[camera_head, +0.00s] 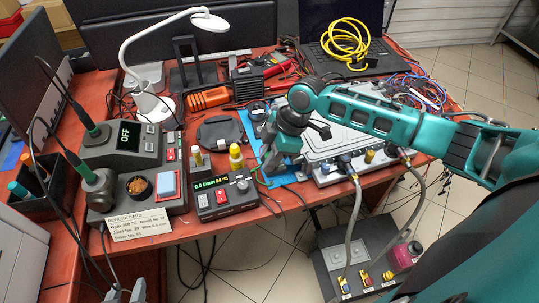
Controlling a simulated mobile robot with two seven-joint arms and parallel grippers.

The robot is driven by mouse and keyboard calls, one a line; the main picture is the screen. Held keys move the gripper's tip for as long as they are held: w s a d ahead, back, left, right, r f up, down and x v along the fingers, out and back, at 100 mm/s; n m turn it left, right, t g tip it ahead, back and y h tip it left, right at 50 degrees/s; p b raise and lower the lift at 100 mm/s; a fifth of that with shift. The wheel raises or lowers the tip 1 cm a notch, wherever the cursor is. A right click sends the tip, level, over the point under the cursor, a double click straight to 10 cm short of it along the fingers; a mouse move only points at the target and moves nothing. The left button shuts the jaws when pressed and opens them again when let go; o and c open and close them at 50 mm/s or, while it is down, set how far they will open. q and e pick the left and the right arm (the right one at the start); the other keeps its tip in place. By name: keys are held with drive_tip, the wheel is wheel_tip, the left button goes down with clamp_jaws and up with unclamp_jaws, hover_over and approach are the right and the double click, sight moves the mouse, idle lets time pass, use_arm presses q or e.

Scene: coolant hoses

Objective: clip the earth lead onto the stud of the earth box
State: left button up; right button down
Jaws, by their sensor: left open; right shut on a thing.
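My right gripper (270,168) points down over the blue mat (252,122), between the small display box and the silver case. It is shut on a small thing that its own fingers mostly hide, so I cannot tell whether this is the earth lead. Thin dark cables run near its fingertips toward the table's front edge. My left gripper (126,292) is open and empty at the bottom edge, below the table front. I cannot pick out the earth box or its stud with certainty.
A soldering station (125,145) fills the left. A yellow coil (345,40) lies behind.

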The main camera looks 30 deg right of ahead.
drive_tip(key=c, duration=0.6)
unclamp_jaws()
drive_tip(key=shift+f, duration=0.1)
drive_tip(key=p+v, duration=0.3)
drive_tip(key=shift+a+r, duration=0.1)
drive_tip(key=shift+r, duration=0.7)
drive_tip(key=v, duration=0.4)
drive_tip(key=shift+r, duration=0.25)
